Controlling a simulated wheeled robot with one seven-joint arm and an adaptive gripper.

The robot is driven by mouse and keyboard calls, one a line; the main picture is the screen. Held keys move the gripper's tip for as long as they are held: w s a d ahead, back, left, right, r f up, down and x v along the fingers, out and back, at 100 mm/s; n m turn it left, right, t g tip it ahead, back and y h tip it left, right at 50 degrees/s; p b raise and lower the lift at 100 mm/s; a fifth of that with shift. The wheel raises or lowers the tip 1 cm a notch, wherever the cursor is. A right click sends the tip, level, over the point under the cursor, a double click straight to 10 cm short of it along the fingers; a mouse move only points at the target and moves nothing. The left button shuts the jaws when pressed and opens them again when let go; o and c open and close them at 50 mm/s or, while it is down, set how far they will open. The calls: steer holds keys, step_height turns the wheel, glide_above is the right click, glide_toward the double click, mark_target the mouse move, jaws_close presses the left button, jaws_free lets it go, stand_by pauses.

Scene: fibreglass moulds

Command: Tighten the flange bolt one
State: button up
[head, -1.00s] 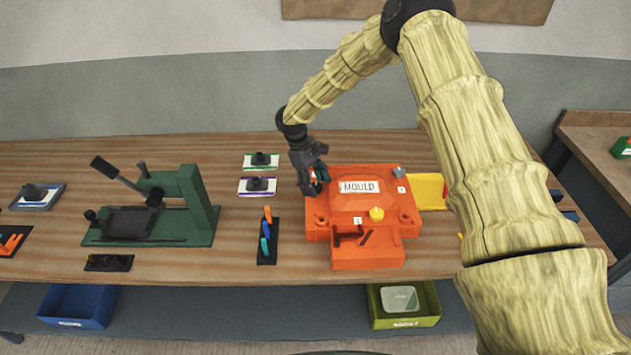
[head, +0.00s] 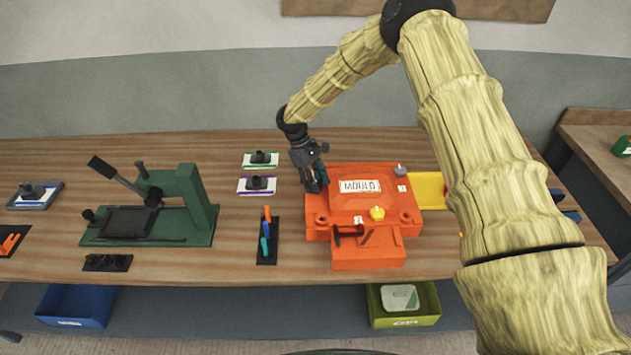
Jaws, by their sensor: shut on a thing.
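The orange mould (head: 350,222) sits on the bench with a white MOULD label on its raised middle. My gripper (head: 316,188) points down at the mould's back left corner. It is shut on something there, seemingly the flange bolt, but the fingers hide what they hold. A grey fitting (head: 400,170) is at the back right. A yellow knob (head: 377,213) stands near the front of the raised middle.
A green lever press (head: 190,200) stands further left. A yellow plate (head: 430,190) is right of the mould, partly behind my arm.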

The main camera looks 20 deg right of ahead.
steer(key=shift+w+a+f, duration=0.1)
steer(key=shift+w+a, duration=0.15)
steer(key=shift+w, duration=0.05)
steer(key=shift+w+f+m+b, duration=0.1)
steer(key=shift+m+b, duration=0.2)
steer(key=shift+b, duration=0.2)
steer(key=m+y+b, duration=0.1)
steer(key=m+b, duration=0.1)
steer(key=m, duration=0.1)
steer(key=shift+w+d+g+b, duration=0.1)
steer(key=shift+g+b, duration=0.2)
steer(key=m+y+b, duration=0.1)
steer(key=m+b, duration=0.1)
steer(key=m, duration=0.1)
steer(key=shift+d+y, duration=0.1)
steer(key=shift+y, duration=0.2)
steer(key=shift+d+m+y+b, duration=0.15)
steer(key=shift+m+y+b, duration=0.5)
steer(key=shift+m, duration=1.35)
steer(key=shift+r, duration=0.2)
steer(key=o, duration=1)
steer(key=shift+f, duration=0.15)
